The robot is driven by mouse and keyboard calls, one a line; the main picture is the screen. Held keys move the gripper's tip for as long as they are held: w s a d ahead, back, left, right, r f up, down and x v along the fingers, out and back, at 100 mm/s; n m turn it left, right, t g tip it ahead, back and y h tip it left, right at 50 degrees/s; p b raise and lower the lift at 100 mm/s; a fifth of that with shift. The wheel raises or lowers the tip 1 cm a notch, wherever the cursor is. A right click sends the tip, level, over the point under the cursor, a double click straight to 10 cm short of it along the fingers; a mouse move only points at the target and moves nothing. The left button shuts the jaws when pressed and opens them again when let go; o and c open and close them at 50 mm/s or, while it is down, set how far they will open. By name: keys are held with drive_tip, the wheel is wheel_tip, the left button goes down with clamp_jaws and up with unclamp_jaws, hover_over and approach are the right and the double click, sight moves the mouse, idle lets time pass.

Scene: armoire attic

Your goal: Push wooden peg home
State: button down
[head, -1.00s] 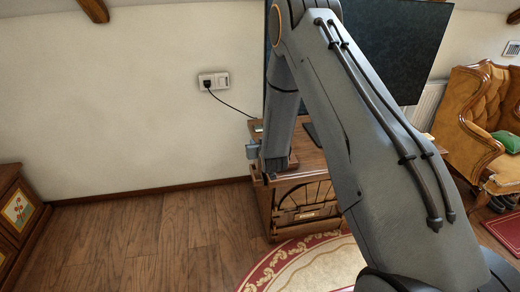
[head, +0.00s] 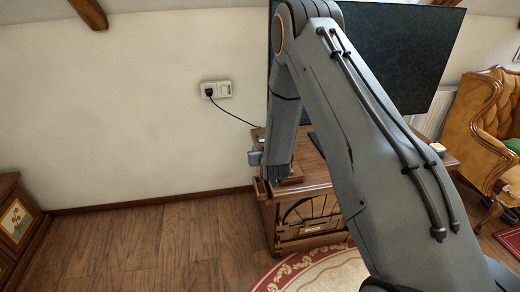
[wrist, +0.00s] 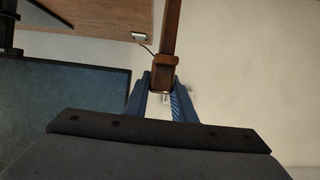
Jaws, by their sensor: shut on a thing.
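My gripper (wrist: 163,82) has its two blue fingers closed on a brown wooden piece, which looks like the wooden peg (wrist: 164,66). A long wooden bar (wrist: 171,25) runs from it to the picture's top edge; I cannot tell whether they are one piece. In the head view my gripper end is low at the left part of the wooden desk (head: 315,178), beside a small wooden block (head: 292,174). The fingertips are hidden there by my own arm. The peg's hole and how deep the peg sits do not show.
A large dark screen (head: 385,62) stands behind my arm on the desk. A wall socket (head: 216,89) has a black cable running to the desk. An orange armchair (head: 480,130) is at right, a wooden cabinet (head: 18,225) at left. Floor left of the desk is clear.

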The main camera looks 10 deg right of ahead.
drive_tip(key=shift+f+b, duration=1.4)
drive_tip(key=shift+f, duration=1.05)
wheel_tip(320, 180, down, 11)
drive_tip(key=b, duration=0.6)
drive_tip(key=shift+f+b, duration=0.15)
drive_tip(key=shift+b, duration=0.25)
idle(3.3)
drive_tip(key=c, duration=1.4)
unclamp_jaws()
